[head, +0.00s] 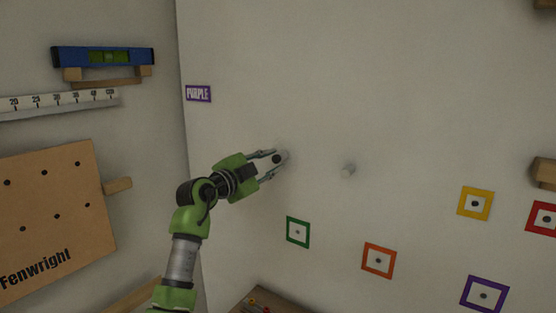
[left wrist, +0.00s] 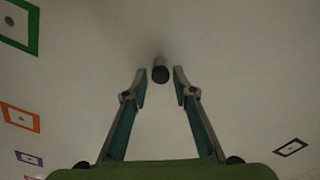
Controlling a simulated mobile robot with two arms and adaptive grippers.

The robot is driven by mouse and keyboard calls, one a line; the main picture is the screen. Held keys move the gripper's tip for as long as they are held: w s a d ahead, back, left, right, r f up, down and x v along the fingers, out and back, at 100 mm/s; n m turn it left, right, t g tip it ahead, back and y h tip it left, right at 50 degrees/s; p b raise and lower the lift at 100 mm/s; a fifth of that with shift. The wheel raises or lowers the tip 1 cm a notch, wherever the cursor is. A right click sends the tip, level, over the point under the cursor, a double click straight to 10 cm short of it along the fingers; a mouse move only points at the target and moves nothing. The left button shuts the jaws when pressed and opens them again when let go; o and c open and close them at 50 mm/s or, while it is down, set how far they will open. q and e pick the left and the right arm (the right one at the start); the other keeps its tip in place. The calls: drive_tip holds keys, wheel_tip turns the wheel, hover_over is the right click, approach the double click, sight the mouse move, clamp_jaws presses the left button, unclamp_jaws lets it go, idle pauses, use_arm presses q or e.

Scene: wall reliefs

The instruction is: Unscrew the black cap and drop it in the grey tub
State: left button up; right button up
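The black cap (head: 277,159) is a small dark cylinder standing out from the pale wall. In the left wrist view, the cap (left wrist: 160,74) shows between the fingertips, with a narrow gap on each side. My left gripper (head: 274,161) points at the wall with its fingers apart, one on each side of the cap. In the left wrist view, the open gripper (left wrist: 160,84) looks empty, its pads not touching the cap. The grey tub is not identifiable in either view. My right gripper is out of view.
Coloured square frames, including green (head: 298,232) and orange (head: 379,260), are lower down. A pegboard (head: 55,220) and blue level (head: 103,56) are on the left wall. A wooden surface (head: 255,303) is below.

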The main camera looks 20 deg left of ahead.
use_arm(q)
drive_tip(key=m, duration=0.3)
drive_tip(key=shift+a+m, duration=0.15)
drive_tip(key=shift+m, duration=0.25)
drive_tip(key=m+b, duration=0.1)
drive_tip(key=m, duration=0.3)
drive_tip(key=m+b, duration=0.2)
drive_tip(key=m, duration=0.1)
drive_tip(key=shift+f+m, duration=0.15)
drive_tip(key=shift+m, duration=1.05)
clamp_jaws()
drive_tip(key=n+p, duration=0.3)
drive_tip(key=shift+r+n, duration=0.3)
drive_tip(key=shift+r, duration=0.05)
drive_tip(key=shift+f+n, duration=0.3)
drive_tip(key=shift+n, duration=0.5)
